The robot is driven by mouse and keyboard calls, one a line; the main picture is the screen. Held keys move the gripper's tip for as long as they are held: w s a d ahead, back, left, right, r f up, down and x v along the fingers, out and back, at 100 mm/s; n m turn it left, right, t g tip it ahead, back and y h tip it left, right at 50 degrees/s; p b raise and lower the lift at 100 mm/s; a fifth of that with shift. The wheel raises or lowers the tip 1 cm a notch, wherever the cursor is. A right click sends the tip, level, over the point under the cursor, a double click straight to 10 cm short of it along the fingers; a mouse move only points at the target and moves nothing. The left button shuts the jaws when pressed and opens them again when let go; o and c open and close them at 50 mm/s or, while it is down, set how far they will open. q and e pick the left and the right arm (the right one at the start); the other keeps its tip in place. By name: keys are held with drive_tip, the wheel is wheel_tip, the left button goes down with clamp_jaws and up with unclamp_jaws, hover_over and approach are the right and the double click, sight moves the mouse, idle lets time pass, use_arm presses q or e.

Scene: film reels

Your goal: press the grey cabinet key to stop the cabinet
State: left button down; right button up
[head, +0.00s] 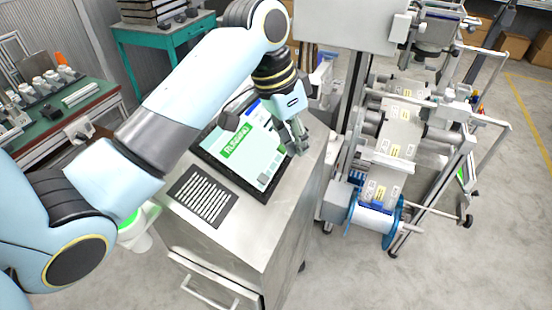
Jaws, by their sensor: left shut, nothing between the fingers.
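A tablet-like screen (237,150) with a dark frame lies on top of the metal cabinet (290,205). It shows a green banner, pale panels and small grey patches (264,178) near its lower right. I cannot tell which patch is the grey cabinet key. My left gripper (299,149) is shut and empty, pointing down at the right edge of the screen. I cannot tell whether its tips touch anything. The gripper and wrist hide part of the screen's right side. My right gripper is not in view.
A machine with a labelled film web (398,140) and a blue-flanged reel (375,215) stands at the right. A green bench (75,115) is at the left. The floor in front is clear.

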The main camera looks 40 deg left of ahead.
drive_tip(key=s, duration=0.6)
use_arm(q)
drive_tip(key=b, duration=0.5)
hover_over(263, 179)
drive_tip(key=w+d, duration=0.2)
drive_tip(key=d, duration=0.1)
wheel_tip(263, 179, down, 6)
drive_tip(key=shift+r, duration=0.1)
drive_tip(key=shift+s+a+f, duration=0.15)
drive_tip(key=shift+a+f, duration=0.05)
drive_tip(key=shift+s+a+f, duration=0.15)
drive_tip(key=shift+a+f, duration=0.2)
drive_tip(key=shift+f, duration=0.25)
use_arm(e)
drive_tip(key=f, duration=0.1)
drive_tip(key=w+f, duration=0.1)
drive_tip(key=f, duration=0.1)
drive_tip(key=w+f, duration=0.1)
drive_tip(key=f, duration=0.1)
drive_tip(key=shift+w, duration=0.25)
use_arm(q)
drive_tip(key=shift+f, duration=0.1)
